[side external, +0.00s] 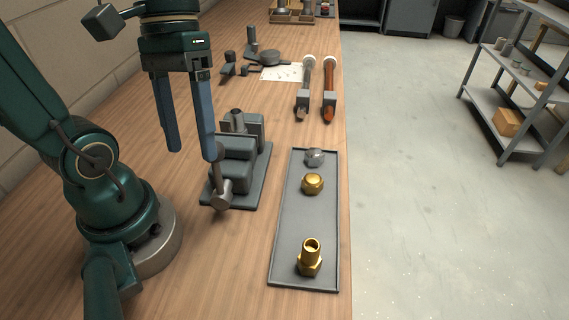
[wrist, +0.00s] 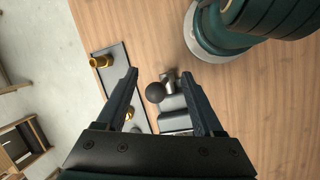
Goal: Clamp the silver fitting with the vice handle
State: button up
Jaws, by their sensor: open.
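The grey vice (side external: 240,172) stands on its base plate on the bench. A grey cylindrical fitting (side external: 238,118) stands upright between its jaws; I cannot tell how tightly it is held. The vice handle (side external: 221,195) is at the near end, with a bar and a round end. My gripper (side external: 194,156) is open and empty, pointing down above and beside the handle. Contact cannot be told.
A grey tray (side external: 288,220) to the right of the vice holds a silver nut (side external: 314,157), a brass nut (side external: 312,184) and a brass fitting (side external: 310,258). Two wrenches (side external: 329,90) lie behind it. Bare bench lies between the vice and the front.

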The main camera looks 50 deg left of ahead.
notch_tip(320, 180, up, 2)
jog(key=n+g+h, duration=0.2)
jog(key=n+h, duration=0.6)
jog(key=h, duration=0.1)
jog(key=n+t+h, duration=0.4)
jog(key=n+h, duration=0.1)
jog(key=h, duration=0.1)
send_over(219, 181)
jog(key=a, duration=0.3)
jog(key=f, duration=0.6)
jog(key=shift+w+d+f, duration=0.15)
jog(key=shift+d, duration=0.1)
jog(key=shift+d+f, duration=0.15)
jog(key=shift+d, duration=2.45)
grip_shut()
